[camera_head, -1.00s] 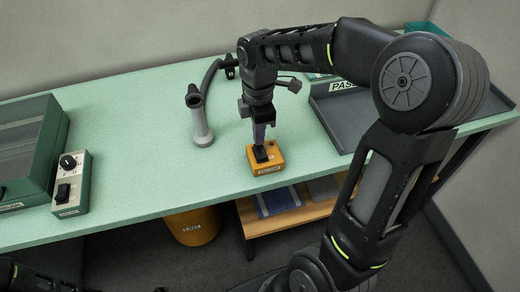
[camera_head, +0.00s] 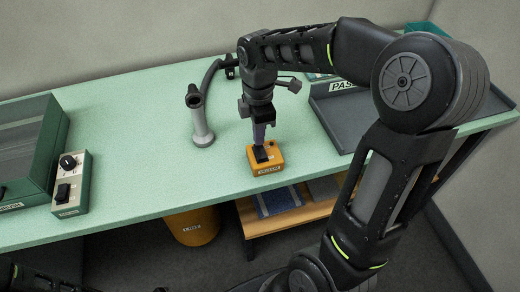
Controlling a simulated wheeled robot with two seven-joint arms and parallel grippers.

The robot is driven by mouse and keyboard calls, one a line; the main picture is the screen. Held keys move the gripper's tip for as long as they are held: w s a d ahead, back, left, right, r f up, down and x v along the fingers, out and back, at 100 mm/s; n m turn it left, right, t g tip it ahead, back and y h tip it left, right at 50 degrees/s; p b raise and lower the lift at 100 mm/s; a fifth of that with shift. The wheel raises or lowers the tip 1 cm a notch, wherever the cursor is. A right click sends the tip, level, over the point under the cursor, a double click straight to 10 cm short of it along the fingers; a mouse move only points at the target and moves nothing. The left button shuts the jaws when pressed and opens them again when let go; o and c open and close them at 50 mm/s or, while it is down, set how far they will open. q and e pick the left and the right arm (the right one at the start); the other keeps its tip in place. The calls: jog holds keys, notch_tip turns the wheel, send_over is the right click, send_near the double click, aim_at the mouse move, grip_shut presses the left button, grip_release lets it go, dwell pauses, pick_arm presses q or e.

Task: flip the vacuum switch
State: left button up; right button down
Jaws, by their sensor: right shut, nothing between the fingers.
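The vacuum switch is a small yellow box (camera_head: 268,169) with a black rocker on top, near the front edge of the green table. My right gripper (camera_head: 261,146) points straight down over it, shut and empty, with its fingertips at or just above the rocker. I cannot tell whether they touch. The fingertips partly hide the rocker, so its position is unclear. My left gripper is not in view; only a dark part of my body shows at the lower left.
A grey nozzle with a hose (camera_head: 201,128) stands behind the switch. A grey tray marked PASS (camera_head: 335,122) is at right. The table's middle left is clear (camera_head: 140,150).

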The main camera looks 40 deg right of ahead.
jog(key=shift+f+b, duration=0.7)
jog(key=shift+f, duration=0.3)
dwell(0.3)
jog(key=shift+r, duration=0.2)
notch_tip(320, 180, up, 7)
jog(key=p, duration=0.6)
jog(key=shift+f, duration=0.1)
dwell(0.5)
